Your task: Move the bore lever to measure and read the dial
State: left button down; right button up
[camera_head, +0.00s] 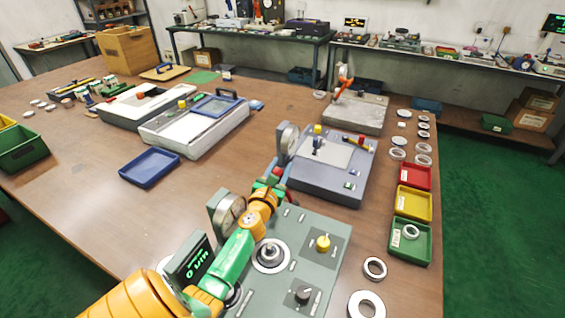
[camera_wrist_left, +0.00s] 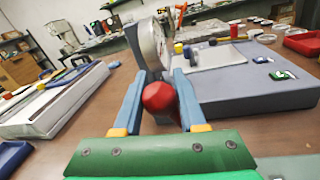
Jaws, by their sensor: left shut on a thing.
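My left gripper (camera_head: 275,172) reaches in over the green-grey station and is shut on a red ball knob (camera_wrist_left: 158,97), which sits between its two blue fingers in the left wrist view. I take this knob as the end of the bore lever; its rod is mostly hidden. A round dial gauge (camera_head: 288,142) stands just behind the knob, at the left edge of the blue-grey gauge station (camera_head: 340,190). The dial also shows in the left wrist view (camera_wrist_left: 157,45), edge-on, its reading not legible. My right gripper is not in view.
A green-grey station (camera_head: 318,225) with a ring, knobs and another dial (camera_head: 229,212) lies under my left arm. Red, yellow and green trays (camera_head: 411,256) and loose rings (camera_head: 374,268) line the right edge. A blue tray (camera_head: 150,168) stands left, with bare table around it.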

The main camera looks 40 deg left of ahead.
pick_arm(q)
jog(key=c, duration=0.5)
grip_release()
jog(key=shift+f, duration=0.25)
jog(key=shift+r, duration=0.15)
jog(key=s+d+r+p, duration=0.3)
jog(key=r, duration=0.1)
jog(key=s+d+r+p, duration=0.2)
jog(key=s+d+r, duration=0.1)
jog(key=s+r, duration=0.1)
jog(key=s+d+r+p, duration=0.3)
jog(key=r, duration=0.1)
jog(key=shift+s+r+p, duration=0.3)
jog(key=shift+r, duration=0.05)
